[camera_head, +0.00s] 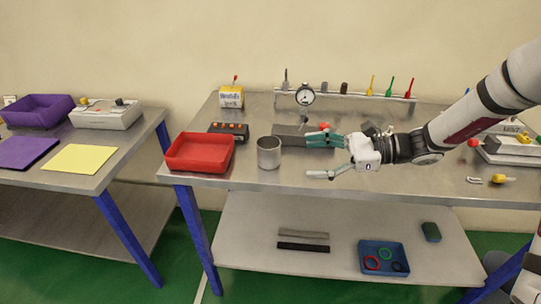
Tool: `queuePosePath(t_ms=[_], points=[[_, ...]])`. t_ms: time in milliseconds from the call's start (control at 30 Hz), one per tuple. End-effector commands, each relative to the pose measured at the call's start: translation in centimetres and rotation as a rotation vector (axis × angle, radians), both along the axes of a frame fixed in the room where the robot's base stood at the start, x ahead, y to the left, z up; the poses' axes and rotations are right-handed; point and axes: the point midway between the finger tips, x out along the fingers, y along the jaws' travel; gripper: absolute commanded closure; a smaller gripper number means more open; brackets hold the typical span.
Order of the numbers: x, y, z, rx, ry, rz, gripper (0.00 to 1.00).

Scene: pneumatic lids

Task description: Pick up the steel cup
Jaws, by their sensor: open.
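The steel cup (269,154) is a plain grey metal cylinder. It stands upright on the steel table (240,178), just right of the red tray, near the table's front. My gripper (318,158) reaches in from the right with its two fingers pointing left toward the cup. The fingers are spread wide apart and nothing is held between them. The fingertips are to the right of the cup, with a gap between. The far finger overlaps a dark grey block in the picture.
A red tray (200,151) stands close left of the cup. Behind are a box with orange buttons (229,131), a dark grey block (290,134), a dial gauge (305,95) and a tool rack (345,93).

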Motion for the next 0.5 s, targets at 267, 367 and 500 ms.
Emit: queuePosePath(t_ms=[267,367,500], points=[[5.3,-1.6,-4.0,0.223,0.143,-0.164,0.23],[5.8,-1.2,-4.1,0.244,0.156,-0.177,0.23],[6.2,1.0,-4.1,0.245,0.157,-0.177,0.23]])
